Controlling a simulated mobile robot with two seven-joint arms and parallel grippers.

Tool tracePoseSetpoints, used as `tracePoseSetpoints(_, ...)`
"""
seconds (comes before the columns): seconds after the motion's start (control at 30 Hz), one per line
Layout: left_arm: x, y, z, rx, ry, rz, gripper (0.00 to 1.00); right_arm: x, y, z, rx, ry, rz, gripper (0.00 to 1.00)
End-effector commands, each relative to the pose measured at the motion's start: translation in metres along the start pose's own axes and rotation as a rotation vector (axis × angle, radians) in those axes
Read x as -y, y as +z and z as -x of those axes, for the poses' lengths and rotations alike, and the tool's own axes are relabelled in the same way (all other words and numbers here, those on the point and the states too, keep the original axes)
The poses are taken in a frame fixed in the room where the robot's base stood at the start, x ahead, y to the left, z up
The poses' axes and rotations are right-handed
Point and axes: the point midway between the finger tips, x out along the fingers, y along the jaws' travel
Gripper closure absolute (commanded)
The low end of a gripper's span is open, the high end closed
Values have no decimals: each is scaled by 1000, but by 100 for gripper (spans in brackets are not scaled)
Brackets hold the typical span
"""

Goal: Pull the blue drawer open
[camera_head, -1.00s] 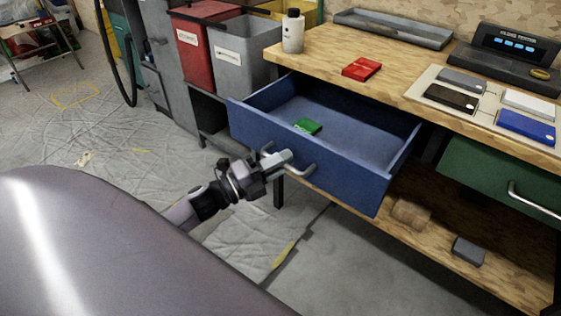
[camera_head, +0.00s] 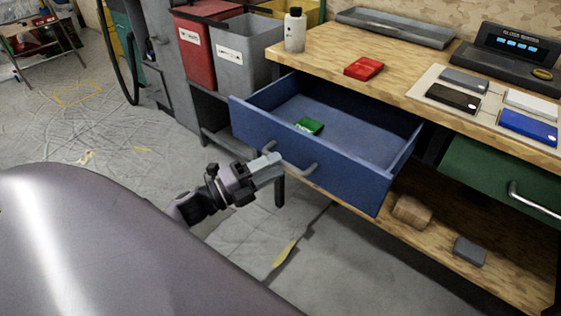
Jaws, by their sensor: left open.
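The blue drawer (camera_head: 330,165) stands pulled out from under the wooden workbench, with its inside showing. A small green block (camera_head: 309,125) lies on the drawer's floor. The drawer's grey bar handle (camera_head: 308,170) is on its front face. My left gripper (camera_head: 272,168) is open at the left end of the handle, in front of the drawer face. Its fingers overlap the handle's left end in the picture, and I cannot tell whether they touch it. My right gripper is not in view.
The workbench top (camera_head: 398,72) carries a white bottle (camera_head: 294,31), a red block (camera_head: 363,68) and several coloured blocks. A green drawer (camera_head: 500,180) is shut at the right. A lower shelf (camera_head: 440,250) holds two blocks. Red and grey bins stand behind left. Floor ahead is clear.

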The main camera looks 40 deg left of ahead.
Motion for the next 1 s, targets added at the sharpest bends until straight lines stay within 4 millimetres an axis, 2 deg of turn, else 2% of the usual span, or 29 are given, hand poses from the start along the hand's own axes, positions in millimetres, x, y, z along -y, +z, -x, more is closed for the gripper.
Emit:
tracePoseSetpoints(0.1,0,0,19,1,3,0,60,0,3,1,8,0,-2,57)
tracePoseSetpoints(0.3,0,0,37,0,1,-1,60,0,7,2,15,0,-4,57)
tracePoseSetpoints(1.0,-1,-1,40,9,4,18,60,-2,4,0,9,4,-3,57)
